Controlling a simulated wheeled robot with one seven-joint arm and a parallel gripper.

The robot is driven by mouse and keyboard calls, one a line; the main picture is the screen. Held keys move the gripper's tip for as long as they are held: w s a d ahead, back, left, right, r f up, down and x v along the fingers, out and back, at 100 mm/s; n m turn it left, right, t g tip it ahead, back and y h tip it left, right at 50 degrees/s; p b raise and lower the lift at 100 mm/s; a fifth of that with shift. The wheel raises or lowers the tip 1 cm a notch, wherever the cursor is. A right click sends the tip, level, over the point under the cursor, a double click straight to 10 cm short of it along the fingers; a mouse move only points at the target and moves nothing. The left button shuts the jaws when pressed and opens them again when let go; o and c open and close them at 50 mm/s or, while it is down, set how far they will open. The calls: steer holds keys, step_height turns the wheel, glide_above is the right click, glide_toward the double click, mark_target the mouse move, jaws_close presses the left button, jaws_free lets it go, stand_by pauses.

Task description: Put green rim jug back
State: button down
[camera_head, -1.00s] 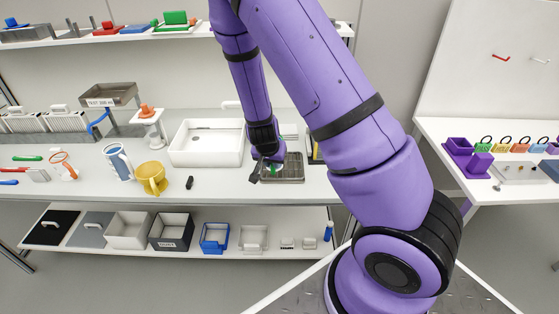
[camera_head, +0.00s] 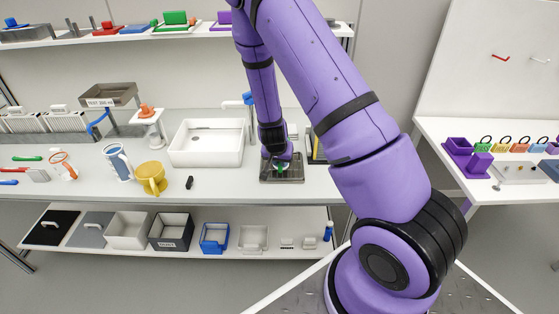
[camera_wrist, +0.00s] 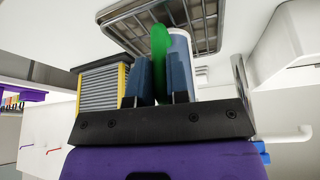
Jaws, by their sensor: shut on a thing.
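The green rim jug shows in the wrist view as a green part (camera_wrist: 160,60) with a pale body (camera_wrist: 180,42) beside it. My gripper (camera_wrist: 160,80) is shut on the green part, which sits between its two blue fingers. In the head view the gripper (camera_head: 280,163) is at the grey metal rack (camera_head: 295,178) on the counter, with a bit of green showing below it. The rack also fills the top of the wrist view (camera_wrist: 207,40). Most of the jug is hidden by the gripper. I cannot tell whether it touches the rack.
A white basin (camera_head: 207,157) stands left of the rack. A yellow-edged box (camera_wrist: 103,88) is close beside the gripper.

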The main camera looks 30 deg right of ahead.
steer(key=c, duration=1.1)
jaws_free()
steer(key=s+a+r+n+y, duration=0.15)
steer(key=s+a+r, duration=0.25)
steer(key=r, duration=0.6)
steer(key=s+a+r+n+t+y, duration=0.1)
steer(key=s+a+r+y, duration=0.15)
steer(key=r, duration=0.75)
steer(key=s+a+r+n+y, duration=0.15)
steer(key=s+a+r, duration=0.3)
steer(key=r, duration=0.55)
steer(key=s+r+n+h, duration=0.1)
steer(key=s+r+n, duration=0.1)
steer(key=s+r, duration=0.4)
steer(key=s+r+n+t+h, duration=0.1)
steer(key=s+r+n, duration=0.2)
steer(key=s, duration=0.9)
steer(key=shift+a+r, duration=0.3)
steer(key=shift+r, duration=1.35)
